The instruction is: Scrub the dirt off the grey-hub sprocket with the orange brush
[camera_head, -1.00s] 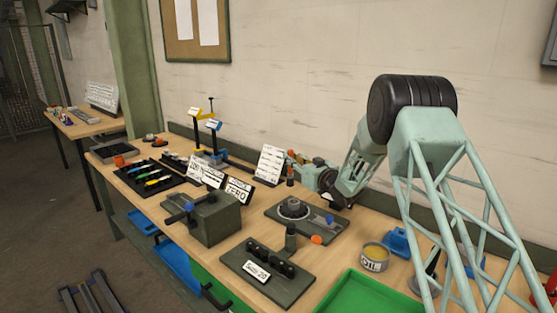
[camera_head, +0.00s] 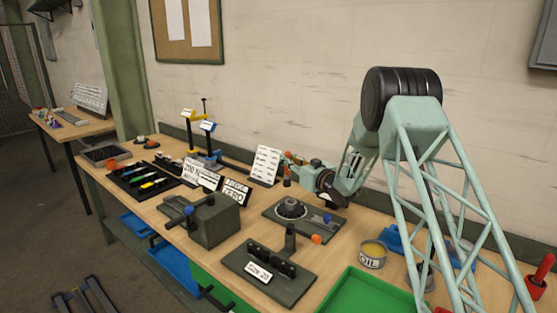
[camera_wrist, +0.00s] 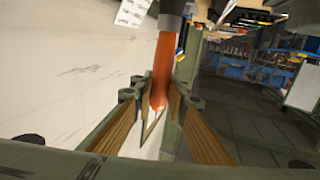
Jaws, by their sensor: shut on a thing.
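My gripper (camera_wrist: 158,102) is shut on an orange handle, which appears to be the orange brush (camera_wrist: 163,68). The handle runs up between the fingers to a dark grey end at the top of the wrist view. In the head view the gripper is low over the back of the bench, and a small orange and dark upright piece (camera_head: 287,172) shows beside it. A dark toothed sprocket with a greyish hub (camera_head: 291,208) lies on a dark plate (camera_head: 272,214), in front of the gripper and apart from it. Any dirt on it is too small to tell.
A dark block fixture (camera_head: 213,222) stands left of the plate, and a stand with a sign (camera_head: 283,287) in front. An oil tin (camera_head: 373,257) and a green tray (camera_head: 372,298) are to the right. Sign cards (camera_head: 265,164) and a slotted black tray (camera_head: 125,182) stand further left.

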